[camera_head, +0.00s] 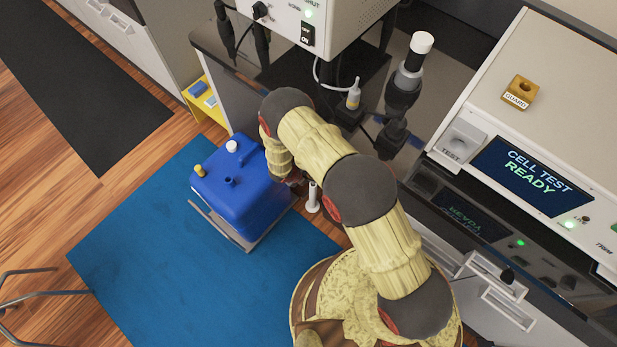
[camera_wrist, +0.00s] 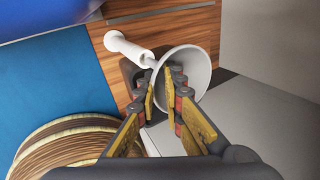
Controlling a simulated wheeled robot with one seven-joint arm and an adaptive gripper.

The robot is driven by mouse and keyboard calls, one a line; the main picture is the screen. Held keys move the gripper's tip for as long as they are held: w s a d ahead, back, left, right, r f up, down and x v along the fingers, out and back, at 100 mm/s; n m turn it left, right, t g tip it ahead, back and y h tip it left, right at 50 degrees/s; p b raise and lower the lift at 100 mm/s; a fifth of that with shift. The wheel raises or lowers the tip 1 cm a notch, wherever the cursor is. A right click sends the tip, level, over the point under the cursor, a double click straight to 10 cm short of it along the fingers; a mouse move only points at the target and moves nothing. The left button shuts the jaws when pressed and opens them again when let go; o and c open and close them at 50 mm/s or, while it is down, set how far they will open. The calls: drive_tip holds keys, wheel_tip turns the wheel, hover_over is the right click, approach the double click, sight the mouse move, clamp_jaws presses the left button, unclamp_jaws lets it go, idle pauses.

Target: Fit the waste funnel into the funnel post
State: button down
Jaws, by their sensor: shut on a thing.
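The white waste funnel (camera_wrist: 198,72) is between my gripper's fingertips in the wrist view, its wide mouth facing the camera. My gripper (camera_wrist: 164,84) is shut on the funnel near its rim. A white funnel post (camera_wrist: 128,47) with a flared end lies just left of the funnel, and its other end appears to meet the funnel's narrow stem. I cannot tell whether the stem is inside the post or only in line with it. In the head view the post (camera_head: 313,197) shows beside my arm's end, which hides the funnel there.
A blue tank (camera_head: 238,190) with white and yellow caps stands on a blue mat (camera_head: 140,255), left of my arm. A cabinet with a cell-test display (camera_head: 531,176) stands at right. A dark bench (camera_head: 285,85) with apparatus is behind. The mat's front is clear.

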drive_tip(key=shift+f+b, duration=2.1)
drive_tip(key=shift+f, duration=0.75)
drive_tip(key=c, duration=1.8)
unclamp_jaws()
drive_tip(key=v, duration=1.2)
